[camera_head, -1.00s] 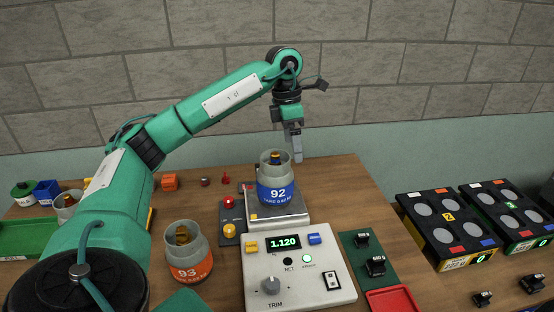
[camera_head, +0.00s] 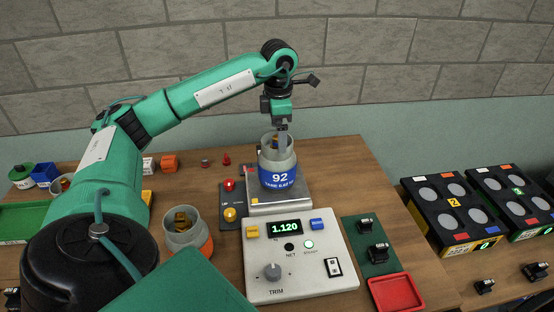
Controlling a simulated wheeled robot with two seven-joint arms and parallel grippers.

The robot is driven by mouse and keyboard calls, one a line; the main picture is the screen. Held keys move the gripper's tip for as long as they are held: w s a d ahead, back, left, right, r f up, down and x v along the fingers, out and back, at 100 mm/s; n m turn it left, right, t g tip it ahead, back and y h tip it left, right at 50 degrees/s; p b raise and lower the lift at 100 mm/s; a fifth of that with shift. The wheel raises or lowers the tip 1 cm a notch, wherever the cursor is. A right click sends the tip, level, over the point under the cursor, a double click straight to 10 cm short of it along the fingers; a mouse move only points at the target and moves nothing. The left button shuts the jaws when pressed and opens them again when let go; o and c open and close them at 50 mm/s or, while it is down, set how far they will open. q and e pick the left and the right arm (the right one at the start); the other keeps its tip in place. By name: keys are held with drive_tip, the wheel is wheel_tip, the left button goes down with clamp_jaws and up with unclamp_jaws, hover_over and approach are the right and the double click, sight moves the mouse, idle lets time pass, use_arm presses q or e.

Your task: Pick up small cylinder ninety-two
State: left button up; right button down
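Small cylinder ninety-two (camera_head: 279,163) is grey with a blue band marked 92. It stands upright on the scale's pan (camera_head: 280,202), with a brass-coloured part in its open top. My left gripper (camera_head: 283,145) points straight down at the top of this cylinder, its finger overlapping the rim in the picture. The fingers are seen nearly edge-on, so their gap and any contact are unclear. My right gripper is not in view.
The scale console (camera_head: 298,258) reads 1.120. A grey cylinder with an orange band (camera_head: 187,237) stands to the left, partly hidden. A red tray (camera_head: 396,292) lies at right front. Black racks (camera_head: 453,216) stand further right. A brick wall rises behind the table.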

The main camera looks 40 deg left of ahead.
sight(277, 161)
use_arm(q)
drive_tip(key=shift+f, duration=0.25)
drive_tip(key=f+p, duration=0.1)
drive_tip(key=f, duration=0.1)
drive_tip(key=f+p, duration=0.1)
drive_tip(key=f, duration=0.1)
drive_tip(key=shift+a+f+p, duration=0.1)
drive_tip(key=shift+a+p, duration=0.2)
drive_tip(key=shift+f, duration=0.3)
drive_tip(key=shift+d, duration=0.1)
drive_tip(key=c, duration=1.6)
drive_tip(key=shift+r, duration=0.1)
drive_tip(key=shift+c, duration=0.9)
